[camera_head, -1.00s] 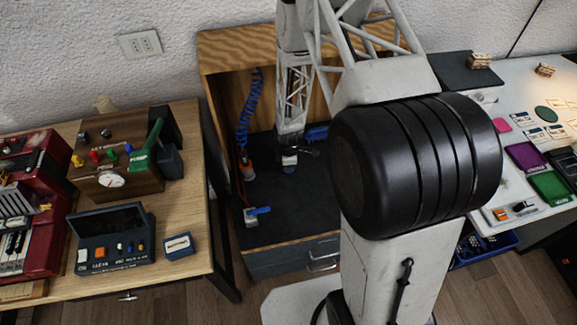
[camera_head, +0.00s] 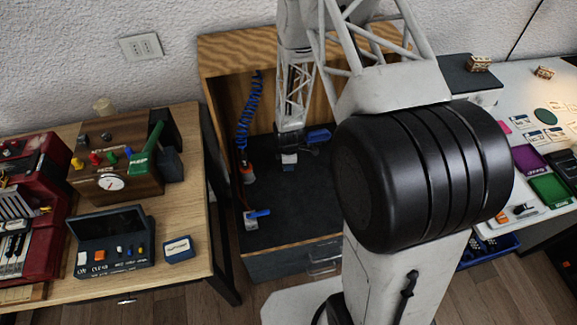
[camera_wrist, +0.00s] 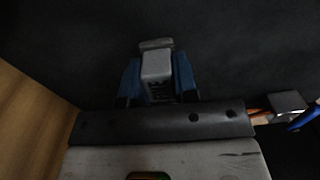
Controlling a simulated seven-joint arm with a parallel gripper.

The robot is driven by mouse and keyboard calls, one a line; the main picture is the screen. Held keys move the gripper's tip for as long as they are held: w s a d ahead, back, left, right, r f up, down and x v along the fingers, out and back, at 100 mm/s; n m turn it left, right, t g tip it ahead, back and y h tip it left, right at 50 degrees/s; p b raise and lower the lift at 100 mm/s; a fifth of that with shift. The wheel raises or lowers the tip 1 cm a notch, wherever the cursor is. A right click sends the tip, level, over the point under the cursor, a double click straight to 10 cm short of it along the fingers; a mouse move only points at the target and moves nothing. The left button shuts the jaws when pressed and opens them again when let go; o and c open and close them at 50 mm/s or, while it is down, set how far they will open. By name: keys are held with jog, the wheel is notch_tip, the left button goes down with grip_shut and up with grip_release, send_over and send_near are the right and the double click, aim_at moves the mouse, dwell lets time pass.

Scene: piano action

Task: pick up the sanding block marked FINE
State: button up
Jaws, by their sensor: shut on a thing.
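In the wrist view, a pale grey block (camera_wrist: 156,64) sits between the blue fingers of my gripper (camera_wrist: 157,80), which is shut on it. A darker grey piece shows just beyond its far end. No marking is legible, so I cannot tell whether it reads FINE. In the head view, my gripper (camera_head: 289,151) is low inside the wooden-sided bay, with the small pale block (camera_head: 289,159) at its tip. I cannot tell whether the block is clear of the dark floor.
The bay has a dark floor (camera_head: 300,205) and wooden walls. A coiled blue hose (camera_head: 247,115) hangs at its left, and a blue-handled fitting (camera_head: 257,213) lies at the front left. A blue item (camera_head: 318,135) is right of my gripper. Workbenches stand on both sides.

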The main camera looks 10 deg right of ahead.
jog(key=s, duration=0.5)
jog(key=s+r, duration=0.1)
jog(key=s, duration=0.4)
jog(key=s+r, duration=0.1)
jog(key=s, duration=0.5)
jog(key=shift+d+r, duration=0.2)
